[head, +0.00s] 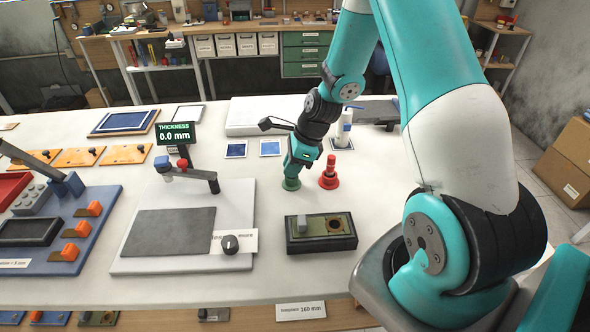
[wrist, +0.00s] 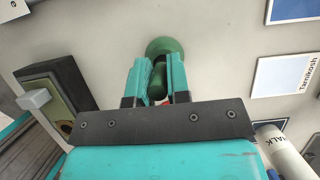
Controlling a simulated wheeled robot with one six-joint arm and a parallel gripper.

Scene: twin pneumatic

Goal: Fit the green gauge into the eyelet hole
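The green gauge (head: 291,184) stands upright on the white table, its wide round base down. My gripper (head: 300,165) is directly above it, pointing down. In the wrist view the gauge (wrist: 163,46) shows its round base beyond the fingertips, and its stem lies between the two fingers (wrist: 158,75). I cannot tell whether the fingers press on the stem or only stand beside it. The eyelet hole (head: 335,223) is a dark round opening in the top plate of a dark block (head: 318,243), nearer the front edge. The block also shows at left in the wrist view (wrist: 50,75).
A red gauge (head: 329,180) stands close to the right of the green one. A white bottle (head: 345,130) is behind it. A thickness stand on a pale plate (head: 230,195) and a blue fixture board (head: 105,215) lie left. The table between gauge and block is clear.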

